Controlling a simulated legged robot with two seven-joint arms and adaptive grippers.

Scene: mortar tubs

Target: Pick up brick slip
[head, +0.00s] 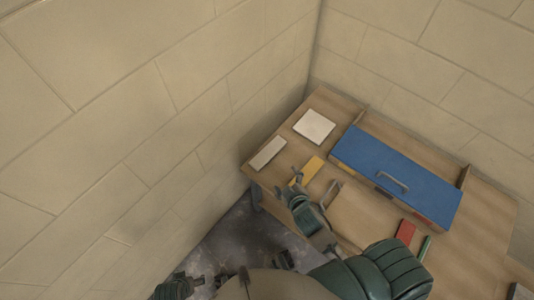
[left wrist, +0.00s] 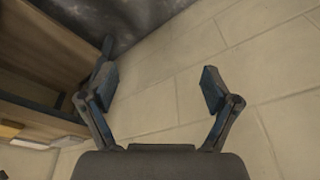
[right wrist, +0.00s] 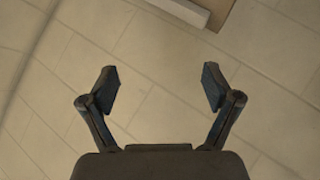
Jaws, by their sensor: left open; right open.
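Several small flat pieces lie on the wooden table (head: 480,235); which one is the brick slip I cannot tell for sure. A red flat piece (head: 405,232) lies in front of the blue box, a yellow one (head: 313,168) left of it, and a pale narrow one (head: 268,153) at the table's left edge. My right gripper (head: 315,184) is open over the front edge near the yellow piece. In the right wrist view its jaws (right wrist: 160,87) are empty. My left gripper (head: 176,288) is low at the bottom left, away from the table; its jaws (left wrist: 158,85) are open and empty.
A blue box (head: 400,170) with a handle stands toward the back of the table. A white square tile (head: 314,126) lies at the back left. A green piece (head: 425,248) lies beside the red one. Block walls (head: 130,120) close in the left and back.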

